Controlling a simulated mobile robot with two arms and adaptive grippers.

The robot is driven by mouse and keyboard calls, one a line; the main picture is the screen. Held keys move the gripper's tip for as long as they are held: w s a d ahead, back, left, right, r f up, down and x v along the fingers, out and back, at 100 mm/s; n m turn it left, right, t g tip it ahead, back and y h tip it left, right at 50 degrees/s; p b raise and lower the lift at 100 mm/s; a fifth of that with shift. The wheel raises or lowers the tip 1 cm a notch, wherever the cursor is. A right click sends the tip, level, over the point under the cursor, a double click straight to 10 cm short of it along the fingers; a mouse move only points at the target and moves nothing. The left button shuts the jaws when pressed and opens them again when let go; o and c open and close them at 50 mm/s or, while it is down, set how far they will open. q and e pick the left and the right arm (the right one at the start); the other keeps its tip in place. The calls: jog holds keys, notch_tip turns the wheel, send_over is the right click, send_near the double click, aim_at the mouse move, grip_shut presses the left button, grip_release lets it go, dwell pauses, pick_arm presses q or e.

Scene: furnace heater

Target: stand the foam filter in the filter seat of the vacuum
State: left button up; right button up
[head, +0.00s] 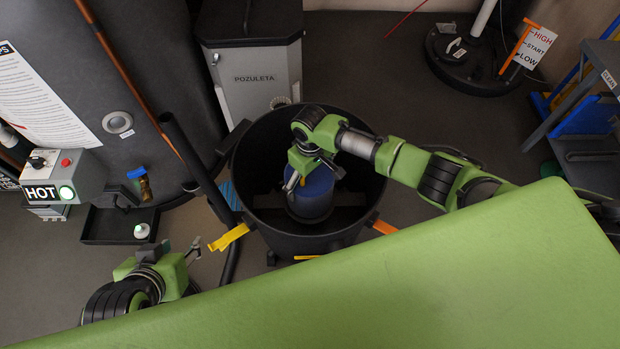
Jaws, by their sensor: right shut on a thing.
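The vacuum is an open black drum (262,215) in the middle of the head view. The foam filter (312,198) is a blue cylinder inside the drum, seen from above, and looks roughly upright. My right gripper (294,184) reaches in over the drum's rim from the right and is shut on the filter at its upper left edge. The filter seat is hidden under the filter, so I cannot tell whether the filter touches it. My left gripper (181,250) is empty with its fingers apart, outside the drum at lower left.
A grey POZULETA box (258,75) is behind. A black tray (105,226) with a small white bottle (142,231) lies at left.

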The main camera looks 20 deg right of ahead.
pick_arm(q)
jog(key=shift+w+d+r+t, duration=0.15)
jog(key=shift+w+r+t, duration=0.15)
jog(key=shift+w, duration=0.25)
jog(key=shift+w+d+r+t, duration=0.2)
jog(key=shift+w+r, duration=0.1)
jog(key=shift+w, duration=0.2)
pick_arm(e)
jog(key=shift+f, duration=0.35)
pick_arm(q)
jog(key=shift+r, duration=0.1)
jog(key=shift+w+d+r, duration=0.1)
jog(key=shift+w+r, duration=0.1)
jog(key=shift+w, duration=0.15)
pick_arm(e)
jog(key=shift+f, duration=0.15)
pick_arm(q)
jog(key=shift+w+t+b, duration=0.1)
jog(key=shift+t+b, duration=0.2)
jog(key=shift+w+d+r, duration=0.1)
jog(key=shift+w+r, duration=0.15)
pick_arm(e)
jog(key=shift+f, duration=0.15)
pick_arm(q)
jog(key=shift+s, duration=0.1)
jog(key=shift+s+a+f+g, duration=0.25)
jog(key=shift+s+f+g, duration=0.15)
jog(key=shift+s+f, duration=0.4)
